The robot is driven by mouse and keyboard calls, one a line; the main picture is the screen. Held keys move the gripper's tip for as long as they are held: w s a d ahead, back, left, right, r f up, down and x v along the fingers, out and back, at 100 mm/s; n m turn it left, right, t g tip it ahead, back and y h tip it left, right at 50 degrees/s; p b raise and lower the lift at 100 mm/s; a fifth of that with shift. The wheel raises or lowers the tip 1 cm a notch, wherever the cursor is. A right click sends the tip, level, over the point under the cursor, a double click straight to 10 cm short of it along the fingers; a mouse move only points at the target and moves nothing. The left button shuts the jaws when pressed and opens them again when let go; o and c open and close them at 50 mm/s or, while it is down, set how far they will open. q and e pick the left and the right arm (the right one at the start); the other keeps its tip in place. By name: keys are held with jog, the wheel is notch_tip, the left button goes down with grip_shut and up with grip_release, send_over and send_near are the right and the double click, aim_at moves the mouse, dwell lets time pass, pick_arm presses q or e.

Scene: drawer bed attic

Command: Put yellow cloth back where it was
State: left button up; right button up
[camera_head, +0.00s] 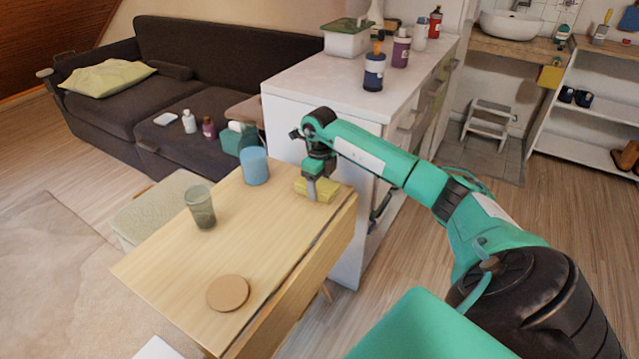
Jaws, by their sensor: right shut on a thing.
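A yellow cloth (327,190), small and folded, is at the far right corner of the wooden table (165,265). My right gripper (312,192) points down at the table there and is shut on the cloth. The cloth is at the tabletop; I cannot tell whether it rests fully on it. The gripper hides part of the cloth. My left gripper is not in view.
On the table stand a blue cup (255,166), a greenish glass (201,208) and a round brown coaster (228,293). A white cabinet (290,110) with bottles on top stands behind the gripper. The table's middle is clear.

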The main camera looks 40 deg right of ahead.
aim_at(320, 184)
jog(key=shift+f, duration=0.1)
jog(key=o, duration=0.9)
jog(key=shift+o, duration=0.2)
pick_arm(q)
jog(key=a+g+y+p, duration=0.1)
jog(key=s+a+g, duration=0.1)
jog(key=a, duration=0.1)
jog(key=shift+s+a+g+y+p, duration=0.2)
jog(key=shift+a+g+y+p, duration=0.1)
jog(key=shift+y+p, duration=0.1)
pick_arm(e)
notch_tip(320, 184, up, 12)
jog(key=shift+r, duration=0.2)
jog(key=shift+s, duration=0.1)
